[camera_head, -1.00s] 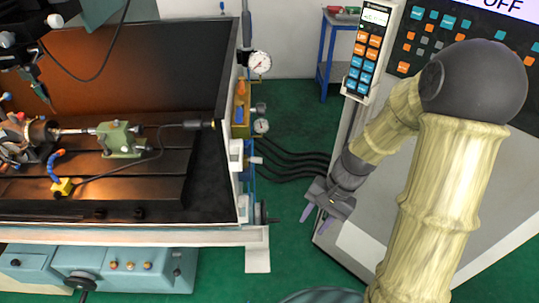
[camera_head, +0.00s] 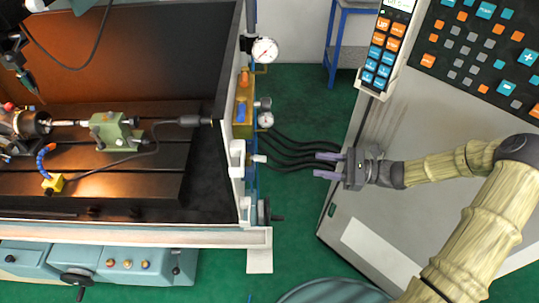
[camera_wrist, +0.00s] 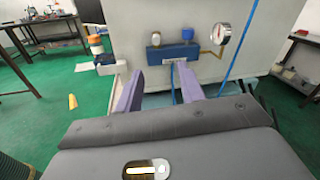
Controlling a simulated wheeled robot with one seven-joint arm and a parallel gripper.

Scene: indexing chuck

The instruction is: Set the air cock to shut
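My gripper (camera_head: 320,165) is open and empty, its two purple fingers pointing left toward the machine's end wall, with a gap between. In the wrist view its fingers (camera_wrist: 160,72) stand apart in front of a blue block (camera_wrist: 173,54) with a white knob and a blue knob on top. I cannot tell for sure which fitting is the air cock. In the head view a fitting with a pale knob (camera_head: 258,158) sticks out of the end wall, left of my gripper.
Black hoses (camera_head: 300,150) run near my fingers. A large grey control cabinet (camera_head: 400,220) is at right. Green floor lies between.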

